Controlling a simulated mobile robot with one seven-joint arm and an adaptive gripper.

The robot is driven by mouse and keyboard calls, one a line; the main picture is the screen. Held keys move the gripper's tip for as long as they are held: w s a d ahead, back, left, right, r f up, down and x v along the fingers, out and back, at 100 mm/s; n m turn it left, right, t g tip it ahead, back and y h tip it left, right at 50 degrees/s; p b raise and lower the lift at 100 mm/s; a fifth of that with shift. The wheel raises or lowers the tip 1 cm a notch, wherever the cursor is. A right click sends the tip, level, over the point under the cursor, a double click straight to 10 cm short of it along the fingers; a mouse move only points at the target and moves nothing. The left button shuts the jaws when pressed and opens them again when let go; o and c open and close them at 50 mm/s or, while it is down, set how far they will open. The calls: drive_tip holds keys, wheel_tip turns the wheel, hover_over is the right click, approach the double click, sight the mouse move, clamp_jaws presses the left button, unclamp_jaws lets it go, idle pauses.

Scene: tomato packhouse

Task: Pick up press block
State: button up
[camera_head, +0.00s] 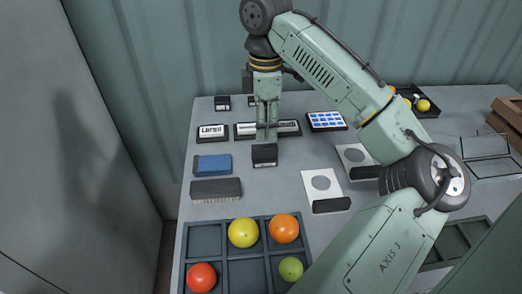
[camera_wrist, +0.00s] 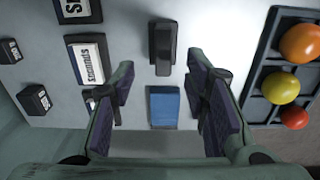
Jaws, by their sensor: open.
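The thing that best fits the press block is a dark block (camera_head: 264,154) with a pale strip along its lower front edge, standing on the grey table; no label on it confirms this. In the wrist view this block (camera_wrist: 163,45) appears upper centre, beyond the fingertips. My gripper (camera_head: 266,134) points down just behind and above the block in the head view. In the wrist view my gripper (camera_wrist: 160,78) is open and empty, with its fingers wide apart. The block is clear of both fingers.
A blue block (camera_head: 212,163) and a dark brush-like block (camera_head: 215,189) lie left of the dark block. Labelled plates (camera_head: 211,131) stand behind. White cards (camera_head: 322,184) with dark bars lie right. A compartment tray (camera_head: 207,238) with tomatoes is in front.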

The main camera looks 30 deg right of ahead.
sight(265, 145)
drive_tip(key=f+p, duration=0.1)
drive_tip(key=f, duration=0.6)
drive_tip(key=shift+s+a+f+p, duration=0.1)
drive_tip(key=shift+s+f+p, duration=0.1)
drive_tip(key=shift+f+p, duration=0.15)
drive_tip(key=shift+r, duration=0.1)
drive_tip(key=shift+c, duration=0.2)
clamp_jaws()
